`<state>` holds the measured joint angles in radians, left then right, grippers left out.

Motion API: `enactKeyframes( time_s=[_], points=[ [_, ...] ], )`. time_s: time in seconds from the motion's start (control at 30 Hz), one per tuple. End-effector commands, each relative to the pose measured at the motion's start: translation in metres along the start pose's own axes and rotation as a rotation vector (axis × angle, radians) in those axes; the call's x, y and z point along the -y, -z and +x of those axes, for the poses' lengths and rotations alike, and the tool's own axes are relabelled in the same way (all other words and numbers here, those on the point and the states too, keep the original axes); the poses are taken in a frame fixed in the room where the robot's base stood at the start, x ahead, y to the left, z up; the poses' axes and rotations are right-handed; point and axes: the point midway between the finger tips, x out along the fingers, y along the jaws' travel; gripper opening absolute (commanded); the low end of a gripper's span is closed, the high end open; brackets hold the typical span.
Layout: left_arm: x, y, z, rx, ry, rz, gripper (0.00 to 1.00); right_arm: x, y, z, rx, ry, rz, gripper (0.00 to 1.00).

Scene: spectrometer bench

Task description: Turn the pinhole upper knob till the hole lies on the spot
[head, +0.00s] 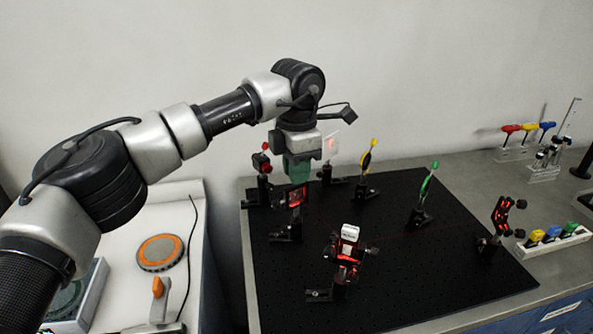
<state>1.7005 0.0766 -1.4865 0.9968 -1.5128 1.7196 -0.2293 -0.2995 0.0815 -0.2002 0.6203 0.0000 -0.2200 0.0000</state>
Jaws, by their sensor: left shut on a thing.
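My left gripper (297,168) points down from the arm at the back left of the breadboard. Its green fingers are shut at the top of a dark square mount (292,197) with a red glow on its face, which looks like the pinhole mount. The upper knob is hidden by the fingers. The hole itself is too small to make out against the red light. A white card (331,145) with a faint red spot stands just behind and right of the gripper. My right gripper is not in view.
The black breadboard (390,270) carries several posts: a red-knobbed mount (262,165), a yellow-topped post (367,165), a green-topped post (427,190), a white-topped mount (348,245) in front and a red-lit mount (499,215) at right. Coloured drivers (528,128) stand behind right.

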Motion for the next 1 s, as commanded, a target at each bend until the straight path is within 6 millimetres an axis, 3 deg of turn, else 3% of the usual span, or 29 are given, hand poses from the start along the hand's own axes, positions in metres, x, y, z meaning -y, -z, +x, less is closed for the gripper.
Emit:
enactKeyframes(
  time_s=[1.0],
  points=[
    [0.0,0.0,0.002,-0.002,-0.001,-0.948,0.0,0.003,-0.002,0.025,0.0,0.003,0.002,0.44]
  ],
)
